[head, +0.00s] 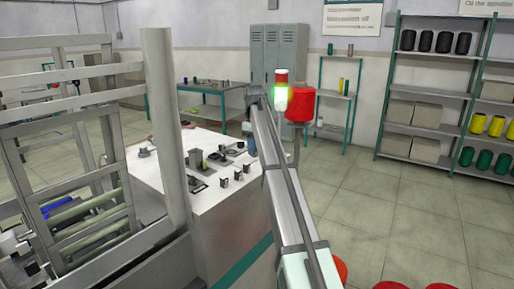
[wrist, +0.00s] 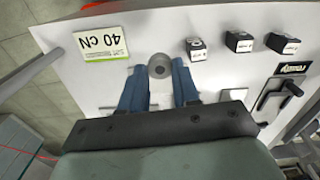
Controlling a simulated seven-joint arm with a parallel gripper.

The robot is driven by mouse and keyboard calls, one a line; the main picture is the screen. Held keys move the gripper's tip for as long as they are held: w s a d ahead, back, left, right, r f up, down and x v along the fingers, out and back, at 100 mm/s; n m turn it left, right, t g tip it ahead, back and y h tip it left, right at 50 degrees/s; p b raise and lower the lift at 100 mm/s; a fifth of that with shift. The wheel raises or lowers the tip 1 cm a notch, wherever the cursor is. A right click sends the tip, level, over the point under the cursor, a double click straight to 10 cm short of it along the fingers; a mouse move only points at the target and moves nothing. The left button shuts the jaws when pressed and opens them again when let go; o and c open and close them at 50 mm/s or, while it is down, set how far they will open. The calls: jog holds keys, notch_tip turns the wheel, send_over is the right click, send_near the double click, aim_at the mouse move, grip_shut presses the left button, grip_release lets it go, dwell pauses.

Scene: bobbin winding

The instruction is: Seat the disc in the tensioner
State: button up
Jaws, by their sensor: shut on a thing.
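In the wrist view, my gripper (wrist: 159,72) has its two blue fingers closed on the sides of a small grey round piece with a dark centre, which looks like the disc (wrist: 159,62). It is over the white worktop. I cannot make out the tensioner for certain; whatever lies beneath the disc is hidden, and I cannot tell whether the disc touches anything. A "40 cN" card (wrist: 101,43) lies left of the disc.
The white worktop (head: 225,212) carries several small dark fixtures. In the wrist view, three black blocks (wrist: 240,41) stand in a row, with a black lever device (wrist: 277,95) at right. A signal lamp (head: 281,95) glows green. A metal frame (head: 165,120) stands at left.

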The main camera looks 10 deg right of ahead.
jog(key=shift+n, duration=0.3)
jog(key=w+a, duration=0.1)
jog(key=w, duration=0.1)
jog(key=w+a, duration=0.4)
jog(key=w, duration=0.1)
jog(key=shift+w+a+r, duration=0.1)
jog(key=shift+a+r, duration=0.1)
jog(key=shift+r, duration=0.15)
jog(key=w+a+r, duration=0.2)
jog(key=w, duration=0.6)
jog(key=shift+m, duration=0.4)
jog(key=shift+d+f, duration=0.15)
jog(key=shift+f, duration=2.5)
jog(key=shift+f, duration=0.75)
jog(key=o, duration=0.8)
jog(key=shift+o, duration=0.4)
jog(key=shift+s, duration=0.1)
